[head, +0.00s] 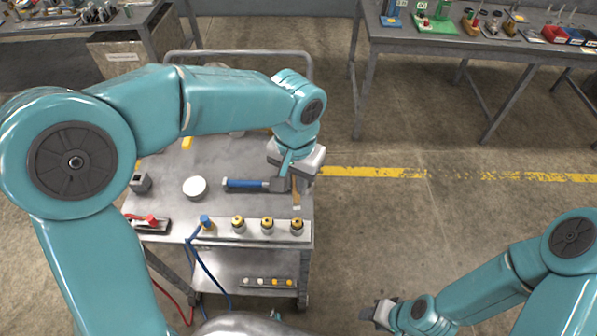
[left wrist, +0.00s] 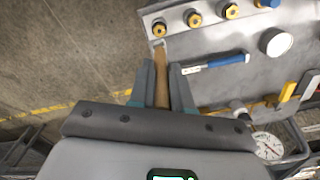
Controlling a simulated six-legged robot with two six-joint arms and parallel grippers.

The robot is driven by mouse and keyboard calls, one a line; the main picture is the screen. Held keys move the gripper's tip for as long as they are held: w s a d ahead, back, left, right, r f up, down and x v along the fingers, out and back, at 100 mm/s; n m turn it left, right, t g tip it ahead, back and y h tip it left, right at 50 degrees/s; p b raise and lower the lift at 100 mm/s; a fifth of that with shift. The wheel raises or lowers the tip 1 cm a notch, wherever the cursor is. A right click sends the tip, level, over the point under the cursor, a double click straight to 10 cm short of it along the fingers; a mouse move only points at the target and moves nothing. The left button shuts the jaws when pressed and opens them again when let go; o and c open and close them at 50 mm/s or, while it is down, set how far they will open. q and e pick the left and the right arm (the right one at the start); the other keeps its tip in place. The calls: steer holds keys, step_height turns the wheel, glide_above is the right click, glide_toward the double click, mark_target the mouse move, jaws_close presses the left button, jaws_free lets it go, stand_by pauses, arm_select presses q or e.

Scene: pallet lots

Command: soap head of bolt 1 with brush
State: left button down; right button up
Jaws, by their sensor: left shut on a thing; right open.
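My left gripper (head: 291,176) is shut on a wooden-handled brush (head: 296,199), also seen between its fingers in the left wrist view (left wrist: 161,72). The brush's pale tip points at the end brass bolt head (head: 296,226), rightmost in the head view and leftmost in the left wrist view (left wrist: 158,29). Tip and bolt look very close; I cannot tell whether they touch. Two more brass bolt heads (head: 267,225) (head: 238,224) stand in the same pale bar (head: 222,234). Which is bolt 1 is not readable. My right gripper (head: 378,313) is open and empty, off the cart.
A blue-handled tool (head: 246,184) and a round white dish (head: 195,187) lie on the cart top (head: 222,161). A blue hose fitting (head: 206,222) stands at the bar's left. A dial gauge (left wrist: 268,146) shows in the left wrist view. The floor right of the cart is clear.

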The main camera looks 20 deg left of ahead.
mark_target(296, 196)
arm_select(q)
steer(key=f+b, duration=0.1)
steer(key=f, duration=0.1)
steer(key=f+b, duration=0.1)
steer(key=shift+s+d+f+b, duration=0.1)
steer(key=shift+d+f+b, duration=0.2)
steer(key=shift+d+f, duration=0.1)
steer(key=shift+a+f+b, duration=0.55)
steer(key=shift+f+b, duration=0.1)
steer(key=shift+f, duration=0.4)
steer(key=shift+d, duration=0.4)
steer(key=shift+a, duration=0.3)
steer(key=shift+d, duration=0.25)
steer(key=shift+a, duration=0.15)
